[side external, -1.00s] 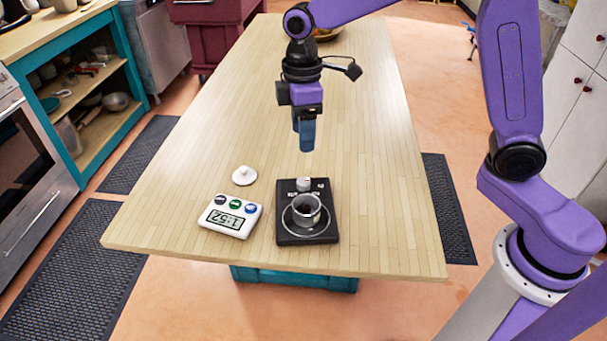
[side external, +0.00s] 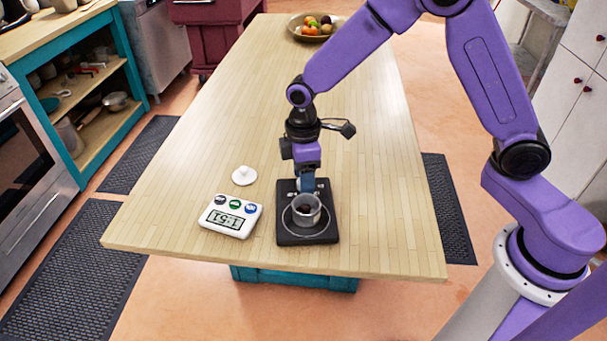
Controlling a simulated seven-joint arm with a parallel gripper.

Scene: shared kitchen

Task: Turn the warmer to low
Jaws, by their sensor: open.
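The black warmer (side external: 287,231) sits near the front edge of the wooden table. A clear cup (side external: 307,212) with dark contents stands on its round plate. The warmer's light knob (side external: 298,184) is on the panel behind the cup and is mostly hidden by my fingers. The knob's setting cannot be read.
A white timer (side external: 231,216) reading 1:51 lies just left of the warmer, and a white lid (side external: 244,175) lies behind it. A fruit bowl (side external: 306,35) stands at the far end. The table (side external: 380,200) is clear to the right.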

